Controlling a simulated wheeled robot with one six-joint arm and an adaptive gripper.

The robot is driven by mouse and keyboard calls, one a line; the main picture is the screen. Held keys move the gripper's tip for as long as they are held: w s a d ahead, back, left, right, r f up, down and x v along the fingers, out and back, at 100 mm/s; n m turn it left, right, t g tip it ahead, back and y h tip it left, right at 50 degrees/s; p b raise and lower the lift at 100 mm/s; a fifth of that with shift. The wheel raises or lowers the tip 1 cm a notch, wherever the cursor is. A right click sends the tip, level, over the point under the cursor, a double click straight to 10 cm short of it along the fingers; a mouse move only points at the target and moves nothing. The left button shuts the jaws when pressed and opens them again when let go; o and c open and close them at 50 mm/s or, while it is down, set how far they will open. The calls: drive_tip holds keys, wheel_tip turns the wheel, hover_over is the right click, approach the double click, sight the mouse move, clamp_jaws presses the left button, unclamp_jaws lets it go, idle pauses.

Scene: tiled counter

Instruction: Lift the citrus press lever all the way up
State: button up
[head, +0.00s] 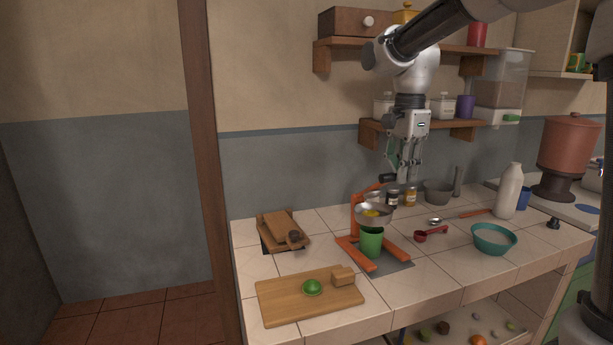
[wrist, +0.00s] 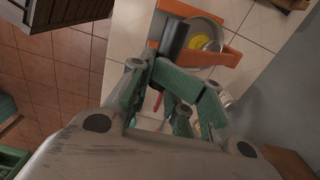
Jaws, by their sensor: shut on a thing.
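The citrus press (head: 357,215) stands on the counter, with an orange frame and a metal bowl (head: 373,218) holding a yellow piece above a green cup (head: 371,243). Its lever (head: 369,188) slopes slightly upward to the right from the post and ends in a black grip (head: 387,178). The grip also shows in the wrist view (wrist: 173,40), close to the green finger pads. My gripper (head: 398,177) points down at the grip and is shut on it. The exact contact is partly hidden by the fingers.
A cutting board (head: 290,306) with a green citrus half (head: 312,287) lies in front. A shelf (head: 465,129) is behind my gripper.

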drive_tip(key=shift+w+r, duration=0.1)
drive_tip(key=shift+r, duration=0.05)
drive_tip(key=w+r, duration=0.1)
drive_tip(key=w+a+r, duration=0.1)
drive_tip(key=w, duration=0.1)
drive_tip(key=shift+w+a+r, duration=0.2)
drive_tip(key=shift+w+r, duration=0.05)
drive_tip(key=shift+r, duration=0.15)
idle(0.3)
drive_tip(key=shift+w+a+r, duration=0.25)
drive_tip(key=shift+w+r, duration=0.05)
drive_tip(key=shift+w, duration=0.35)
drive_tip(key=shift+w+a+r, duration=0.25)
drive_tip(key=shift+w+a, duration=0.05)
drive_tip(key=shift+w, duration=0.4)
drive_tip(key=shift+w+a+r, duration=0.25)
drive_tip(key=shift+w+r, duration=0.05)
drive_tip(key=shift+w, duration=0.45)
drive_tip(key=shift+w+a+r, duration=0.1)
drive_tip(key=shift+w+a, duration=0.15)
drive_tip(key=shift+w, duration=0.45)
drive_tip(key=shift+w+a+r, duration=0.15)
drive_tip(key=shift+w+a, duration=0.15)
drive_tip(key=shift+w, duration=0.35)
drive_tip(key=shift+w+a+r, duration=0.1)
drive_tip(key=shift+w+a, duration=0.15)
drive_tip(key=shift+w, duration=0.45)
